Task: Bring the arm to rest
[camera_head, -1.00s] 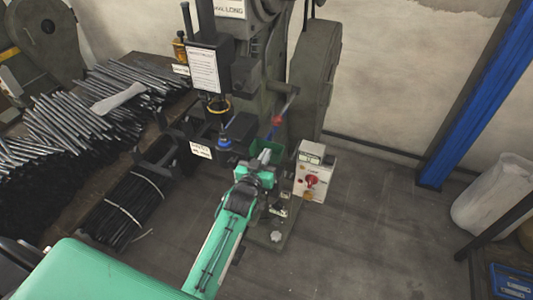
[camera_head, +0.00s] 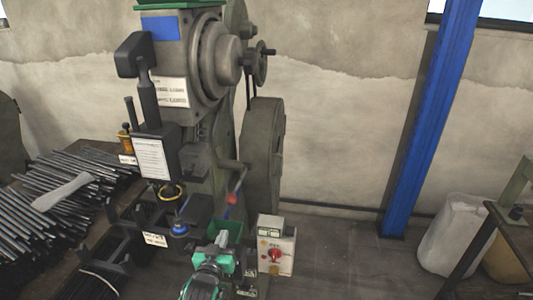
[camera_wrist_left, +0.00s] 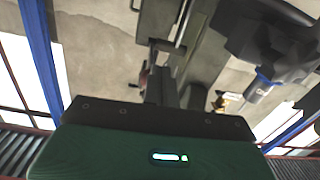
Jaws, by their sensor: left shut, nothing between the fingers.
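My left arm comes up from the bottom edge of the head view, with its green and black wrist in front of the rivet press (camera_head: 205,130). My left gripper (camera_head: 222,239) is shut and empty, close to the press's lower front and left of the control box (camera_head: 277,246). In the left wrist view, the dark fingers of my left gripper (camera_wrist_left: 161,75) stand together beyond the green housing. No workpiece shows between them. Most of the arm is cut off below the head view. My right gripper is not in view.
A green bin (camera_head: 226,229) sits just behind the gripper. Dark metal rods (camera_head: 50,205) lie piled on a table at left. A blue post (camera_head: 428,120) and a white sack (camera_head: 452,235) stand at right. Open floor (camera_head: 350,262) lies right of the control box.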

